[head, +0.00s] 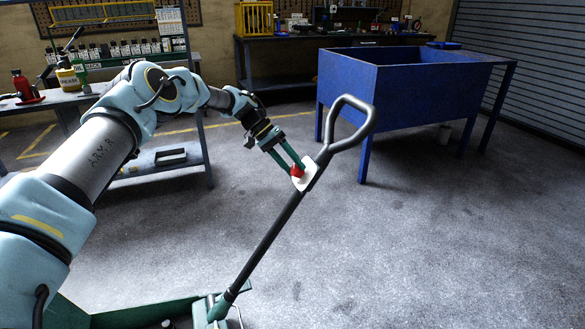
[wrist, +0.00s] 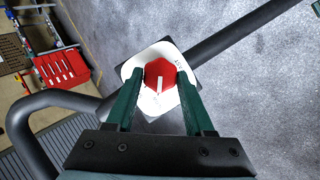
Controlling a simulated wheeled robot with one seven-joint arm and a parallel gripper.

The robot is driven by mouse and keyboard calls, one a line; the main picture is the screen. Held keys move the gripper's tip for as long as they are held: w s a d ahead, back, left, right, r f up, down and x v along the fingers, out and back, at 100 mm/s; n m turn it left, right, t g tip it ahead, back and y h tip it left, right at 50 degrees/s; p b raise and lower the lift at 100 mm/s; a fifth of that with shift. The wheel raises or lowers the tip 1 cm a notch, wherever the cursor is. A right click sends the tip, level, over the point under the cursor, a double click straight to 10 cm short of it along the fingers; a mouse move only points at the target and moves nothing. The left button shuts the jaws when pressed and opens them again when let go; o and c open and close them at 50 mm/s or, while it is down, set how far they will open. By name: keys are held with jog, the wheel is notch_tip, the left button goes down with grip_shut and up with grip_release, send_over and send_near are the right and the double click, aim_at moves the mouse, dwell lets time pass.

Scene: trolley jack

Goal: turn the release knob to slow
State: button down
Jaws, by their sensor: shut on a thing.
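The release knob (head: 297,171) is red and sits on a white plate (head: 309,181) partway up the jack's dark handle (head: 265,245). In the wrist view the red knob (wrist: 160,75) shows a white pointer line, close to upright in the picture. In the wrist view the fingers (wrist: 160,85) touch the knob's left and right sides.
The handle's loop grip (head: 352,120) rises to the right of my gripper. The green jack body (head: 130,315) is at the bottom. A blue bin on legs (head: 410,90) stands behind, a shelf of bottles (head: 120,50) at the back left. The grey floor at right is clear.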

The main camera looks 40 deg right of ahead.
dwell(0.4)
jog(key=shift+c, duration=1.4)
grip_release()
jog(key=b+v, duration=0.2)
jog(key=v, duration=0.9)
jog(key=shift+f, duration=0.15)
